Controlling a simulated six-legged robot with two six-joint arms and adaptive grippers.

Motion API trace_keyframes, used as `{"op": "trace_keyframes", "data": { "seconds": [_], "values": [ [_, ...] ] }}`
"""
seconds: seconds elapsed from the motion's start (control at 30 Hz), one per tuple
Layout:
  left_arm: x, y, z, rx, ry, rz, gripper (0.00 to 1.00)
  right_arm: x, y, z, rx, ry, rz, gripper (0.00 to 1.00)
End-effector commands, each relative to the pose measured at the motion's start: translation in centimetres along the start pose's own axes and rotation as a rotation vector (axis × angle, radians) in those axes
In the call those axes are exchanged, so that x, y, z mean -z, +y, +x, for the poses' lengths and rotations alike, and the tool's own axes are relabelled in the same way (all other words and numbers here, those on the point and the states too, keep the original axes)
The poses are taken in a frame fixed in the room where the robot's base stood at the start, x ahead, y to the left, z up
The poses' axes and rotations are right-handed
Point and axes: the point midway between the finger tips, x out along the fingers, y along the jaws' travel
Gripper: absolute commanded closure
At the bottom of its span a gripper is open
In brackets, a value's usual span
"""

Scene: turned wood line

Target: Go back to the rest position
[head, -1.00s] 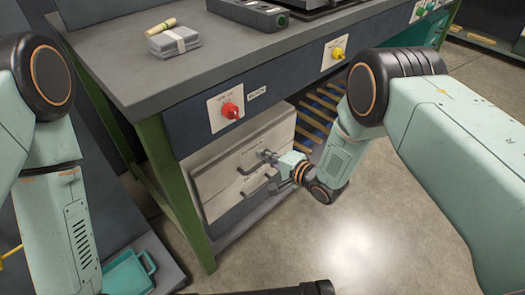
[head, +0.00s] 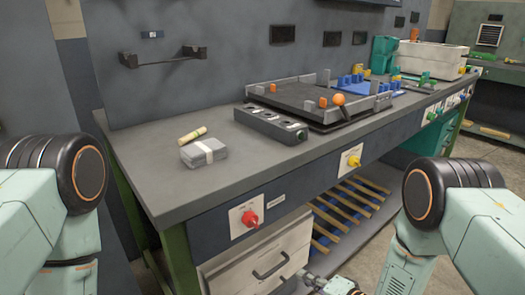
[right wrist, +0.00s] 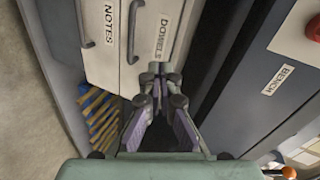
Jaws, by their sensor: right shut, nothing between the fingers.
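My right gripper (head: 312,284) is at the bottom edge of the head view, in front of the pale drawer unit (head: 245,268) under the bench. In the right wrist view my right gripper (right wrist: 158,76) has its fingertips together with nothing between them. There, the drawer front labelled DOWELS (right wrist: 158,45) and the one labelled NOTES (right wrist: 105,45) lie beyond the fingers. I cannot tell whether the fingertips touch the drawer front. My left arm enters at the left of the head view, but its gripper is out of frame.
The grey workbench (head: 150,165) carries a grey wrapped block (head: 204,152), a pale dowel (head: 192,134) and a dark fixture (head: 320,100). A red knob (head: 249,218) and a yellow knob (head: 354,161) stick out of its front. A slatted shelf (head: 345,212) lies below.

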Motion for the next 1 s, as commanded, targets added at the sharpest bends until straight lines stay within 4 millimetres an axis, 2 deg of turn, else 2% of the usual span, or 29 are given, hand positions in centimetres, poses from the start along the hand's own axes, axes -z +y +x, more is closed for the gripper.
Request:
{"op": "trace_keyframes", "data": {
  "seconds": [0.13,0.27,0.37,0.47,0.5,0.6,0.7,0.8,0.9,1.0],
  "values": [
    [0.0,0.0,0.0,0.0,0.0,0.0,0.59,-1.0,4.1,-2.0,-0.179,0.011,-0.211,1.0],
    [0.0,0.0,-0.1,0.0,0.0,0.0,0.59,-2.9,8.1,-5.5,-0.381,-0.034,-0.378,1.0],
    [0.0,0.0,-0.3,0.0,0.0,0.0,0.59,-4.9,10.8,-9.3,-0.544,-0.114,-0.491,1.0],
    [0.0,0.0,-0.5,0.0,0.0,0.0,0.59,-7.5,12.9,-14.2,-0.707,-0.237,-0.584,1.0],
    [0.0,0.0,-0.7,0.0,0.0,0.0,0.59,-8.7,13.5,-16.5,-0.771,-0.298,-0.614,1.0],
    [0.0,0.0,-0.9,0.0,0.0,0.0,0.59,-11.5,14.2,-22.1,-0.904,-0.451,-0.66,1.0],
    [0.0,0.0,-1.2,0.0,0.0,0.0,0.59,-13.7,13.9,-26.7,-0.997,-0.569,-0.662,1.0],
    [0.0,0.0,-1.4,0.0,0.0,0.0,0.59,-15.1,13.2,-30.0,-1.06,-0.629,-0.631,1.0],
    [0.0,0.0,-1.7,0.0,0.0,0.0,0.59,-15.6,12.3,-31.5,-1.085,-0.643,-0.61,1.0],
    [0.0,0.0,-1.8,0.0,0.0,0.0,0.59,-15.2,11.9,-31.1,-1.079,-0.633,-0.618,1.0]
  ]
}}
